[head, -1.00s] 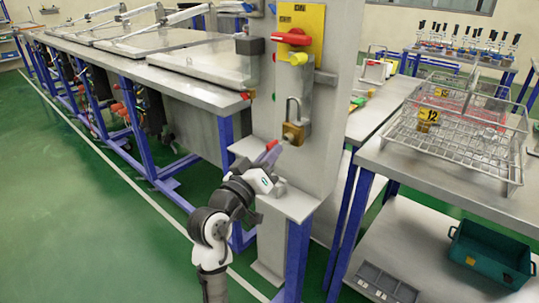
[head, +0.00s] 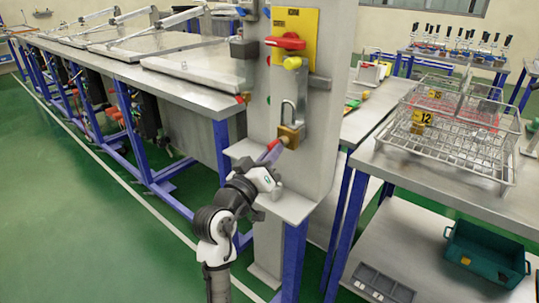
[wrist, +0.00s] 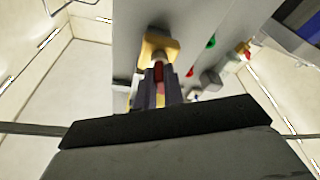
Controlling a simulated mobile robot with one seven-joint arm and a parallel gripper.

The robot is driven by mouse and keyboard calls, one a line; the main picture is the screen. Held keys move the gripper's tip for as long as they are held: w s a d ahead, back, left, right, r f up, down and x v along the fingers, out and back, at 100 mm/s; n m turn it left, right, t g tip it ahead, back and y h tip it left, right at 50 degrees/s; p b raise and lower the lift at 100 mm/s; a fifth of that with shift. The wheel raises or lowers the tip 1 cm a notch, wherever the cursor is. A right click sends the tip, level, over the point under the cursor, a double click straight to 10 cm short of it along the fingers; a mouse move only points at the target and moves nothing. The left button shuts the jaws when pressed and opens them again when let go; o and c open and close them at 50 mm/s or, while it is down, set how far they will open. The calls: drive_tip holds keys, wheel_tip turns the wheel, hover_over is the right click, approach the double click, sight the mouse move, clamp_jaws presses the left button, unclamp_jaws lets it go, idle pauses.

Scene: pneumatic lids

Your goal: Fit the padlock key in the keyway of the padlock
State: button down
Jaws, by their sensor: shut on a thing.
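The brass padlock (head: 291,135) with its grey shackle (head: 288,108) hangs on the front of the grey upright panel. In the wrist view the padlock (wrist: 158,48) is just ahead of the fingertips. My gripper (head: 273,151) is shut on the padlock key, reaching up to the padlock from the lower left. The key's red part (wrist: 159,71) shows between the dark fingers of my gripper (wrist: 160,87) in the wrist view. The key's front end meets or almost meets the padlock. The keyway is hidden, so I cannot tell how deep the key sits.
A red rotary handle (head: 286,41) on a yellow plate (head: 304,22) is above the padlock, with a yellow knob (head: 292,63) below it. A grey block (head: 244,48) juts out left. A small metal shelf (head: 290,205) lies under my gripper. Wire baskets (head: 450,150) stand right.

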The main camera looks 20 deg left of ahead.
drive_tip(key=shift+w+d, duration=0.1)
drive_tip(key=shift+w, duration=0.1)
drive_tip(key=c, duration=1.4)
unclamp_jaws()
drive_tip(key=shift+c, duration=0.2)
drive_tip(key=b+v, duration=0.3)
drive_tip(key=v, duration=0.4)
drive_tip(key=b+v, duration=0.3)
drive_tip(key=v, duration=1.1)
